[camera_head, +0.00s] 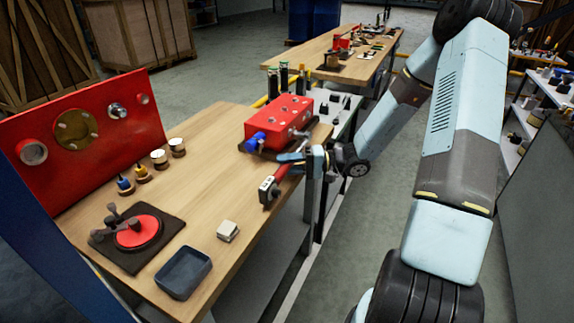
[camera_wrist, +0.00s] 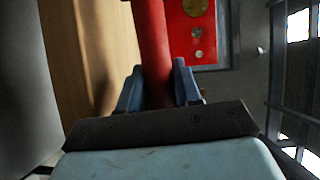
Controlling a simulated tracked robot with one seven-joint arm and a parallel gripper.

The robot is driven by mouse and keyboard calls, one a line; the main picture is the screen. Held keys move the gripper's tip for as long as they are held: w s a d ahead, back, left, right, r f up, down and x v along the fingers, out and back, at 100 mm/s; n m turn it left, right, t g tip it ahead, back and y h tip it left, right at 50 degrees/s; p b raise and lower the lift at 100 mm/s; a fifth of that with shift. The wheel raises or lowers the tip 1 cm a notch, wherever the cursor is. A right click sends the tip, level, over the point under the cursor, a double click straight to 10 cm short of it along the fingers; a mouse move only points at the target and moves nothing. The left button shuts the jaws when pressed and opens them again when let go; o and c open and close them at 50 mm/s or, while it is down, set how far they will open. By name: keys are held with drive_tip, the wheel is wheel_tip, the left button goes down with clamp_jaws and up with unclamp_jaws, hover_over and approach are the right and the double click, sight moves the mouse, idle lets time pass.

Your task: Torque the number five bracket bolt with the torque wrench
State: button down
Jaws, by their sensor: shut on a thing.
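The torque wrench (camera_head: 268,188) has a red handle and a grey block-like end. It is held at a slant at the right edge of the near wooden bench. My gripper (camera_head: 292,160) is shut on its red handle. In the wrist view the handle (camera_wrist: 153,40) runs between the two blue fingers of my gripper (camera_wrist: 157,75). I cannot tell which bolt is number five.
The near bench (camera_head: 212,135) also carries a red upright panel (camera_head: 85,105), a red disc fixture (camera_head: 138,230), several small cylindrical parts, a white block (camera_head: 228,231) and a dark tray (camera_head: 183,272). Dark bottles stand behind the red block. A second bench (camera_head: 325,45) lies beyond.

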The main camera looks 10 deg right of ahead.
drive_tip(key=shift+w+a, duration=0.3)
drive_tip(key=shift+a, duration=0.1)
idle(0.5)
drive_tip(key=shift+r, duration=0.1)
drive_tip(key=shift+r+m+y, duration=0.4)
drive_tip(key=shift+r+m, duration=0.4)
drive_tip(key=shift+r, duration=0.35)
drive_tip(key=shift+w+d+r+m+t+y, duration=0.2)
drive_tip(key=shift+r+m+y, duration=0.1)
drive_tip(key=shift+r+m, duration=0.4)
drive_tip(key=shift+w+d+r+m+t+y, duration=0.15)
drive_tip(key=shift+r+m+y, duration=0.25)
drive_tip(key=shift+r, duration=0.45)
drive_tip(key=shift+w+d+r+m+t+y, duration=0.15)
drive_tip(key=shift+w+r+m+t, duration=0.05)
drive_tip(key=shift+r+m, duration=0.4)
drive_tip(key=shift+w+d+r+m+t+y, duration=0.15)
drive_tip(key=shift+w+r+m+y, duration=0.1)
drive_tip(key=shift+r+m, duration=0.35)
drive_tip(key=shift+w+d+r+m+t+y, duration=0.1)
drive_tip(key=shift+w+r+m+t, duration=0.1)
drive_tip(key=shift+r+m, duration=0.4)
drive_tip(key=shift+w+d+r+m+t, duration=0.2)
drive_tip(key=shift+w+r+m+t, duration=0.15)
drive_tip(key=shift+r+m, duration=0.15)
drive_tip(key=shift+w+d+r+m+t, duration=0.25)
drive_tip(key=shift+r+m+t, duration=0.15)
drive_tip(key=shift+m, duration=0.2)
drive_tip(key=shift+y, duration=0.3)
